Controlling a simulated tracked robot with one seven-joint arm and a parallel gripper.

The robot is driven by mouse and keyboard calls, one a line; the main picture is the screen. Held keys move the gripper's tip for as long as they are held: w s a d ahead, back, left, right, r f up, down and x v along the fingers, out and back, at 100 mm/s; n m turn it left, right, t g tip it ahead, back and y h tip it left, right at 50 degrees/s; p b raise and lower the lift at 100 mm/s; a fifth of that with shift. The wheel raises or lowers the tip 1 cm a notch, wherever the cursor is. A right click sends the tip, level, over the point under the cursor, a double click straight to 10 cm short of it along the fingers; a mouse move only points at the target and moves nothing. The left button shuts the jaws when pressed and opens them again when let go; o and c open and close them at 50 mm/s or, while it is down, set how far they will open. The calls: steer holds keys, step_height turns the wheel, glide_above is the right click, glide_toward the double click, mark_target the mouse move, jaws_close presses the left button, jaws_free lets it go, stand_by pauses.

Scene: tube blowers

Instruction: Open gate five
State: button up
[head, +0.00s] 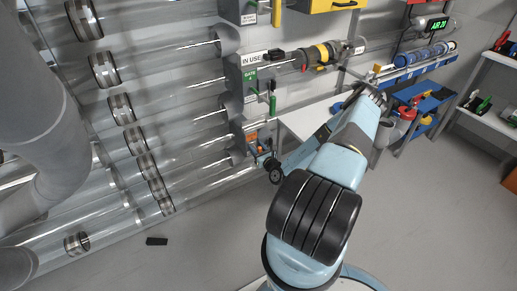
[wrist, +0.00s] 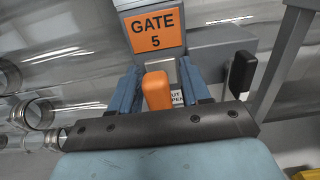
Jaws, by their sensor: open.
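The orange GATE 5 sign (wrist: 157,28) is at the top of the wrist view, on a grey housing. Below it an orange handle (wrist: 157,91) stands between the two blue fingers of my gripper (wrist: 158,76). The fingers are apart, one on each side of the handle; I cannot tell whether either touches it. A white label (wrist: 177,97) behind is partly hidden, with only "UT" and "PEN" readable. In the head view the orange gate five sign (head: 252,136) is low on the row of gates, with my gripper (head: 263,158) just below it.
A black handle (wrist: 242,74) sits right of the fingers. In the head view the green gate 4 handle (head: 271,98) and an IN USE sign (head: 251,60) are above. Clear tubes (head: 175,125) run left. A white table (head: 310,118) stands behind my arm. The floor is mostly free.

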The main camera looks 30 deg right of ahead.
steer(key=shift+c, duration=0.3)
jaws_close()
steer(key=shift+s, duration=0.1)
steer(key=s, duration=0.8)
steer(key=shift+s, duration=0.35)
steer(key=shift+d, duration=0.1)
steer(key=shift+o, duration=0.3)
jaws_free()
